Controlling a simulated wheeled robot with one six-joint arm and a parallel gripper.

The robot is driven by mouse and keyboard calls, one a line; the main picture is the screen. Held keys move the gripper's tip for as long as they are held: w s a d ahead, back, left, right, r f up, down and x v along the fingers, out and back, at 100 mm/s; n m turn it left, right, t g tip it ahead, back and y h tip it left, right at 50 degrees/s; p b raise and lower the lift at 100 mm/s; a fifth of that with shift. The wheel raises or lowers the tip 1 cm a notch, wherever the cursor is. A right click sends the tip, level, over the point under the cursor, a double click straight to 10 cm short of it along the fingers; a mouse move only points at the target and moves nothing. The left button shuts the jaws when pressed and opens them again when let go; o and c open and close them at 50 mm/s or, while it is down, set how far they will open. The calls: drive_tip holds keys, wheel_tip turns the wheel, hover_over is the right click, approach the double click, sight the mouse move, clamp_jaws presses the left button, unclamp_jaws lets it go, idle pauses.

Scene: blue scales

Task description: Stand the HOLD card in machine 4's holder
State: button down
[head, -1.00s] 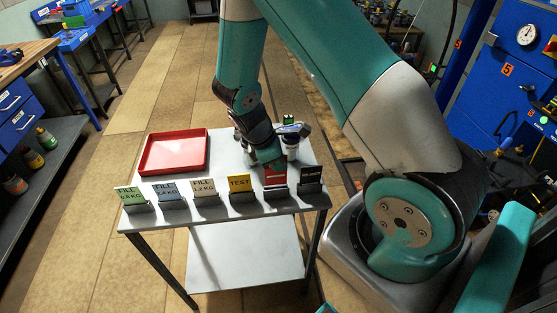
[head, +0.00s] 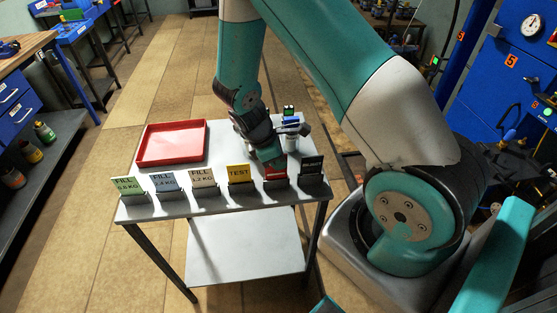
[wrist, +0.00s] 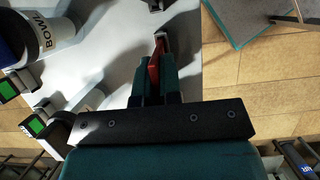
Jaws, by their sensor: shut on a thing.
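A red card (head: 277,171), its lettering not readable, is at the fifth holder from the left in the row along the cart's front edge. My gripper (head: 270,163) reaches down from behind and is shut on this card. The wrist view shows the red card (wrist: 154,68) between the two teal fingers (wrist: 154,88). I cannot tell whether its foot is still seated in the holder or just above it. No holder marked for machine 4 can be made out.
Green, blue, cream and yellow cards (head: 238,173) stand left of the red one, a black card (head: 313,165) right. A red tray (head: 171,143) lies at the cart's back left. A white container marked BOWL (wrist: 58,35) stands near my gripper. A blue machine marked 5 (head: 510,62) is right.

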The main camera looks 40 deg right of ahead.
drive_tip(key=shift+f+b, duration=0.55)
drive_tip(key=shift+f, duration=0.35)
drive_tip(key=c, duration=1.2)
unclamp_jaws()
drive_tip(key=shift+r, duration=0.1)
drive_tip(key=b+v, duration=0.2)
drive_tip(key=v, duration=1.5)
drive_tip(key=shift+a+r, duration=0.1)
drive_tip(key=shift+r, duration=0.1)
